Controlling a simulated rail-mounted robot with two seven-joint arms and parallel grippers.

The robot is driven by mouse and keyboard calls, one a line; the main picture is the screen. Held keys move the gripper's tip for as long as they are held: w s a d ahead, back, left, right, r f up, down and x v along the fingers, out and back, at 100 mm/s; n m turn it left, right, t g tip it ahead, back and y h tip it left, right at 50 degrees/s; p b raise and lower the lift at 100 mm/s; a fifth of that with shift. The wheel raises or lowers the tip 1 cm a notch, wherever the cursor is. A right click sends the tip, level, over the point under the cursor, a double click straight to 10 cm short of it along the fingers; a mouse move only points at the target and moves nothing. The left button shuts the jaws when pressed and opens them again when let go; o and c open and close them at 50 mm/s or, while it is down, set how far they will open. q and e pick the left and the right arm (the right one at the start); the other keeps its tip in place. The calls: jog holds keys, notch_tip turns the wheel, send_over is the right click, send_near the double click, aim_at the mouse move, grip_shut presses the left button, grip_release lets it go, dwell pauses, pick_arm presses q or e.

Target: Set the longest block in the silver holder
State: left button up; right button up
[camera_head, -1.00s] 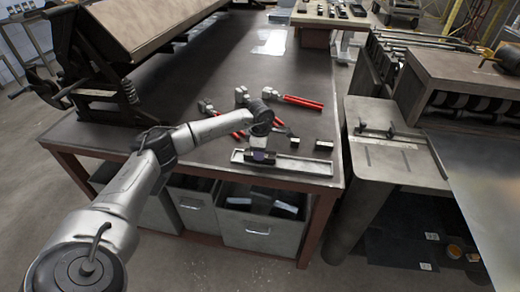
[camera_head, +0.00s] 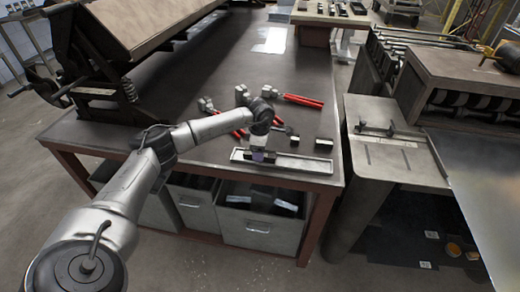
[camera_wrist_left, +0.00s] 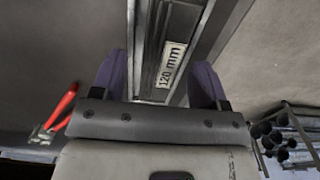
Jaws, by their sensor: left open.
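The silver holder (camera_head: 305,165), a long shallow tray, lies along the front edge of the workbench. A dark grey block (camera_wrist_left: 172,62) with a white "120 mm" label lies lengthwise in the holder in the left wrist view. My left gripper (camera_head: 260,156) is over the holder's left part. In the left wrist view its purple fingers (camera_wrist_left: 161,80) are open, one on each side of the block. In the head view the gripper mostly hides this block. Two shorter dark blocks, one (camera_head: 294,140) and another (camera_head: 323,145), lie behind the holder. My right gripper is out of view.
Red-handled tools (camera_head: 303,101) lie behind the blocks on the workbench (camera_head: 210,85). A large forming machine (camera_head: 150,35) stands at the back left. Grey bins (camera_head: 258,232) sit under the bench. A metal cabinet (camera_head: 395,150) stands to the right.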

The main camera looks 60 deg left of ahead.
pick_arm(q)
notch_tip(320, 180, up, 14)
jog(key=p, duration=0.2)
jog(key=shift+p, duration=0.4)
